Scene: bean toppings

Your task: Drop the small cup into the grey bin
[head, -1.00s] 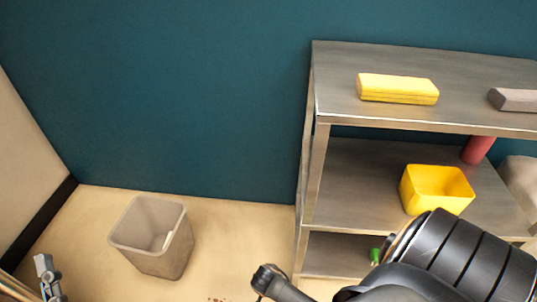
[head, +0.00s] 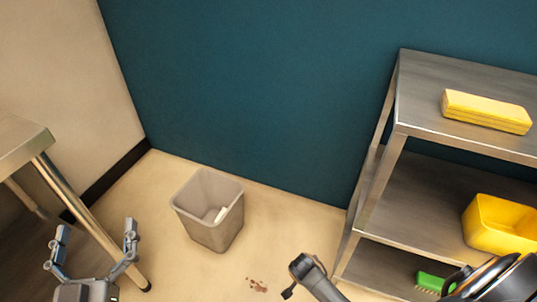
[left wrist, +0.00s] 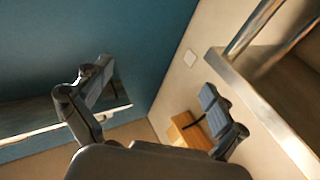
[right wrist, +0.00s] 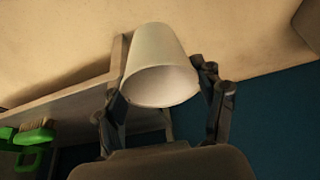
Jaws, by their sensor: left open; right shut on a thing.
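The small cup (right wrist: 158,48) is white and shows in the right wrist view, tilted with its open mouth toward the camera. My right gripper (right wrist: 158,85) is shut on it, one finger on each side. The cup does not show in the head view. The grey bin (head: 205,226) stands on the floor near the teal wall, its top open and a small white item inside. My left gripper (head: 95,232) is open and empty at the lower left, left of the bin; it also shows in the left wrist view (left wrist: 152,97).
A metal table (head: 28,145) stands at the left, close to my left gripper. A metal shelf (head: 418,112) stands at the right with a yellow block (head: 486,112), yellow tub (head: 503,224) and green brush (head: 430,282). Brown bits (head: 257,285) lie on the floor.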

